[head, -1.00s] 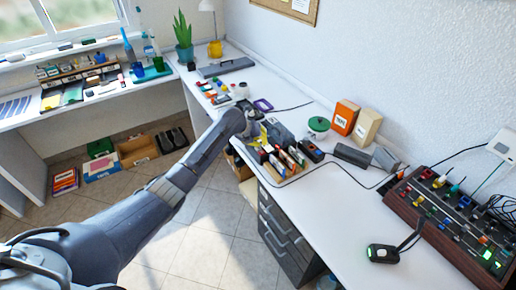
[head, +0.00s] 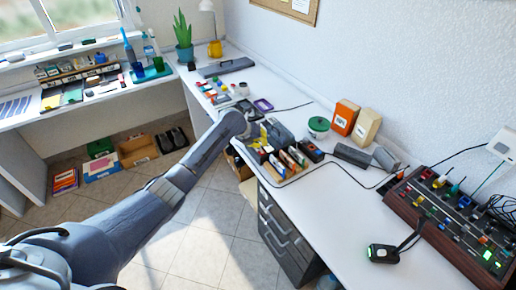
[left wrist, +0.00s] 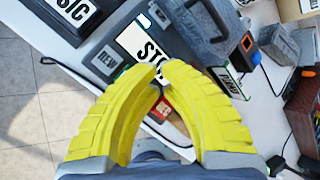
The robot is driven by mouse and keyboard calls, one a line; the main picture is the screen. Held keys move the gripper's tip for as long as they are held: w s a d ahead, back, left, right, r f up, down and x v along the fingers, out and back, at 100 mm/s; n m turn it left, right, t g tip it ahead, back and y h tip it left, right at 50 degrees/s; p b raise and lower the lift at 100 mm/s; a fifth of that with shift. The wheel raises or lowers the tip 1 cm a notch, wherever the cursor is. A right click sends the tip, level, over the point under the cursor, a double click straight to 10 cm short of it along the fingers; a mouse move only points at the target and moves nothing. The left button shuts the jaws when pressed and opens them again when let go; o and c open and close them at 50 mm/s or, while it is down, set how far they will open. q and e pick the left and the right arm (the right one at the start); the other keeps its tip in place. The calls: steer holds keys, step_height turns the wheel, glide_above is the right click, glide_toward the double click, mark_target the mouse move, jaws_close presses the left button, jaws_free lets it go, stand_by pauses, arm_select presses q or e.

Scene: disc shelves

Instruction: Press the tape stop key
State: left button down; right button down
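A white key label reading "STO", its end hidden, shows in the left wrist view (left wrist: 138,42) just beyond my fingertips. In the head view the left gripper (head: 262,137) is small and partly hidden by my wrist. My right gripper is not in view.
A grey device with a handle (left wrist: 203,30) stands beside the keys. In the head view a row of colourful cases (head: 285,162) lies near the desk's front edge.

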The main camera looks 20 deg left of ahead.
arm_select(q)
steer(key=shift+r, duration=0.85)
steer(key=shift+r, duration=2.5)
